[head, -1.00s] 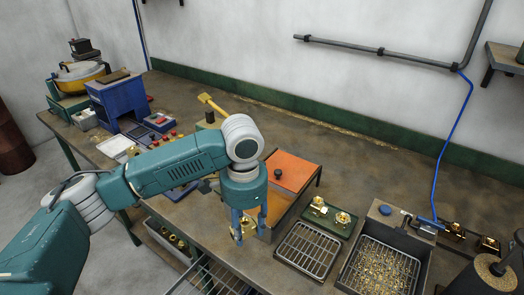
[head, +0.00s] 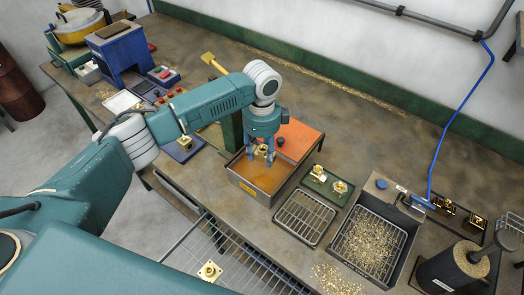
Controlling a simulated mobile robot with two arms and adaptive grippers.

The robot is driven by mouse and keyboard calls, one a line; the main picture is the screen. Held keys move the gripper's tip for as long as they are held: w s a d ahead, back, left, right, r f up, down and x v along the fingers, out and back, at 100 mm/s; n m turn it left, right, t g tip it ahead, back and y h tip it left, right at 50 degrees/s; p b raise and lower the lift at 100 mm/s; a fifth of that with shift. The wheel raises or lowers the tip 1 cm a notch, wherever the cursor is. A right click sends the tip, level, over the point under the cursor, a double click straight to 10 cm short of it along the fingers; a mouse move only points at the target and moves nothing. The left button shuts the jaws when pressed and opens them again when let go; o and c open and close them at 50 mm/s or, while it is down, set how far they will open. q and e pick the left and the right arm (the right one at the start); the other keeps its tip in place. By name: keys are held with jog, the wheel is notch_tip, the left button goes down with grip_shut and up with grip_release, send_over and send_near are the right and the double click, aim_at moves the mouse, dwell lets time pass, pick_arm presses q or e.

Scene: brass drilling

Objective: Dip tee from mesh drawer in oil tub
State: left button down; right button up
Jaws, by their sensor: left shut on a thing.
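My left gripper (head: 263,157) is shut on a brass tee (head: 262,149) and holds it over the oil tub (head: 240,186). The tub is a metal box of amber liquid, with an orange cover (head: 303,138) at its back right. I cannot tell whether the tee touches the oil. The mesh drawer (head: 240,262) is pulled out below the bench's front edge, and a square-flanged brass fitting (head: 210,271) lies in it. My right gripper is not in view.
An empty wire rack (head: 304,217) and a green tray (head: 330,198) with brass fittings stand right of the tub. Farther right is a bin of brass chips (head: 370,243), with loose chips in front. A blue fixture (head: 184,150) with a brass piece sits left.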

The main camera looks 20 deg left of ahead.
aim_at(262, 160)
pick_arm(q)
jog(key=shift+f+b, duration=0.4)
jog(key=shift+f, duration=0.15)
notch_tip(262, 160, down, 2)
jog(key=shift+w+f+b, duration=0.1)
jog(key=shift+w+b, duration=0.05)
jog(key=shift+b, duration=0.85)
jog(key=shift+f, duration=0.25)
jog(key=shift+f+b, duration=0.95)
jog(key=shift+f, duration=1.45)
jog(key=shift+f+b, duration=0.65)
jog(key=shift+f, duration=0.85)
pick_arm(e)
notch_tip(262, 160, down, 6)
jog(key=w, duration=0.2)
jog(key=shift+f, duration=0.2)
